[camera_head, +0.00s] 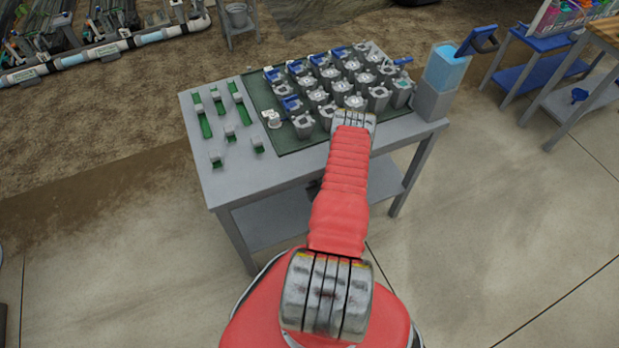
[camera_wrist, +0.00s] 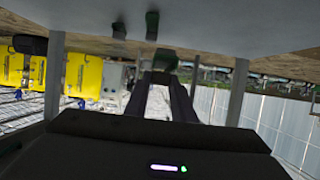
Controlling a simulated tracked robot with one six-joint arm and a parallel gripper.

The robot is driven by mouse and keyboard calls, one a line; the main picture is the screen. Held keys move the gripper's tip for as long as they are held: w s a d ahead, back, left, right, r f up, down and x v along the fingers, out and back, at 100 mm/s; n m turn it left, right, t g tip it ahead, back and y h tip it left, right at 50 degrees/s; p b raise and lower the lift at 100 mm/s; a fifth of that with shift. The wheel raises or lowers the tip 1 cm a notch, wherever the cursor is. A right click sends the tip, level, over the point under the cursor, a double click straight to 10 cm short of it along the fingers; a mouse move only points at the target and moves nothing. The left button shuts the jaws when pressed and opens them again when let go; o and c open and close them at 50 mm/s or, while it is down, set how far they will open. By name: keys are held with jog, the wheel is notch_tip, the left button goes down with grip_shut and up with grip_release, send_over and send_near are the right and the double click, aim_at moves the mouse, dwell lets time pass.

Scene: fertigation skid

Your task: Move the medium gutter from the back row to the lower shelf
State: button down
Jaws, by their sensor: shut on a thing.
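In the wrist view, the picture is upside down. My gripper (camera_wrist: 168,78) reaches forward with its two dark fingers shut on a small dark green piece (camera_wrist: 165,56), which seems to be a gutter. The grey surface along the top of the picture, apparently the lower shelf (camera_wrist: 230,22), lies close to the held piece; I cannot tell whether they touch. Two dark green pieces (camera_wrist: 152,25) show on that surface. In the head view, the lower shelf (camera_head: 270,222) sits under the grey table. Several green gutters (camera_head: 205,125) stay on the tabletop's left side. My gripper is mostly hidden there.
The grey table (camera_head: 240,178) carries a dark green mat with several grey pots (camera_head: 330,85). A blue-topped dispenser (camera_head: 440,80) stands at its right corner. Table legs (camera_head: 410,175) frame the lower shelf.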

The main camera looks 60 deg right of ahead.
jog(key=shift+s+f, duration=0.1)
jog(key=shift+f, duration=2.8)
jog(key=shift+f, duration=2.05)
jog(key=shift+f, duration=0.1)
jog(key=c, duration=1.5)
grip_release()
jog(key=v, duration=1.1)
jog(key=shift+s, duration=0.15)
jog(key=shift+s+a+r, duration=0.25)
jog(key=shift+r, duration=0.05)
